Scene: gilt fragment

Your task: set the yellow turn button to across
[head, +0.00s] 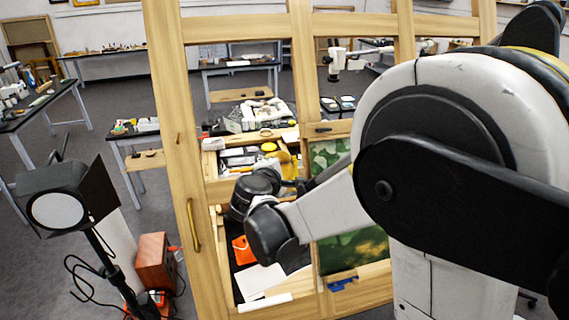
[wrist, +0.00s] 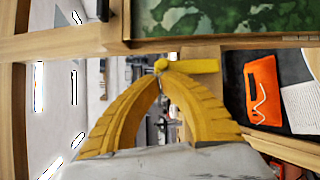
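The yellow turn button (wrist: 195,66) shows in the wrist view as a short flat bar with a rounded end. The bar runs sideways from that end to the right of the picture, below the green panel. My gripper (wrist: 160,74) has two curved yellow fingers whose tips come together just at the button's rounded end. I see nothing clearly pinched between them, and cannot tell whether they touch the button. In the head view my gripper (head: 287,160) is partly hidden by my arm at the wooden frame, and I cannot make out the button there.
The wooden frame (head: 172,120) stands upright in front of me, with a green patterned panel (head: 352,250) in it. An orange pouch (wrist: 262,88) lies behind the lower opening. A lamp (head: 62,205) and a brown box (head: 153,262) stand at the left.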

